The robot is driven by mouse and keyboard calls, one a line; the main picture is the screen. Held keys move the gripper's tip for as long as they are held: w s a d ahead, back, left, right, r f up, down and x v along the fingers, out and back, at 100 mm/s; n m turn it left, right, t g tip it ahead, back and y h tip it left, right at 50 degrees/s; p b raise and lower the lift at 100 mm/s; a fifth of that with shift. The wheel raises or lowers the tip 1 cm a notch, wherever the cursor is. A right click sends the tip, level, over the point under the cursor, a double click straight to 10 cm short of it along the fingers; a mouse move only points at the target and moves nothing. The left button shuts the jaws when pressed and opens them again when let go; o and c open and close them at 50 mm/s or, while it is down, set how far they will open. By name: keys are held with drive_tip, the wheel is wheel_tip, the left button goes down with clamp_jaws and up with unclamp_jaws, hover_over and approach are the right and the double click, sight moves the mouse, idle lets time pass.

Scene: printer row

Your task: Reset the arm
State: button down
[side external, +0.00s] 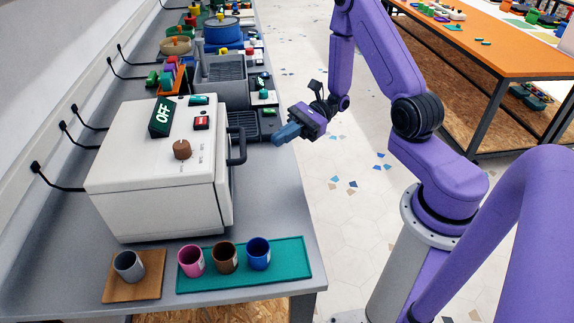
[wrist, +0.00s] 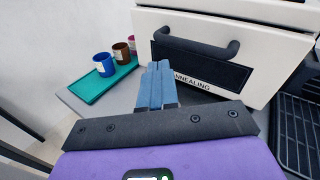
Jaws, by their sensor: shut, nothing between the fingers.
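My gripper (side external: 279,138) has blue fingers and hangs at the end of the purple arm, just past the bench edge at the right side of the white oven. It also shows in the wrist view (wrist: 157,72), where its fingers are together and hold nothing. The oven (side external: 155,185) has its front, with a black handle (side external: 237,146), facing my gripper. In the wrist view the fingers point at the oven's door (wrist: 250,84), which looks closed. I cannot tell the exact gap between fingertips and door.
A teal tray (side external: 290,275) holds a pink cup (side external: 191,262), a brown cup (side external: 225,258) and a blue cup (side external: 258,254). A grey cup (side external: 128,267) stands on a wooden board (side external: 151,290). Grey machines (side external: 222,72) stand farther along the bench. The floor aisle (side external: 345,165) is open.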

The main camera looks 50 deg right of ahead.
drive_tip(key=s+a+r+n+g+h, duration=0.1)
drive_tip(key=s+r+n+h, duration=0.3)
drive_tip(key=s+n+h, duration=0.4)
drive_tip(key=s+a+r+n+g+h, duration=0.2)
drive_tip(key=s+n+h, duration=0.6)
drive_tip(key=n, duration=1.5)
drive_tip(key=s+a+r, duration=0.1)
drive_tip(key=s+r, duration=0.1)
drive_tip(key=s, duration=0.3)
drive_tip(key=shift+s, duration=0.4)
drive_tip(key=shift+a, duration=0.1)
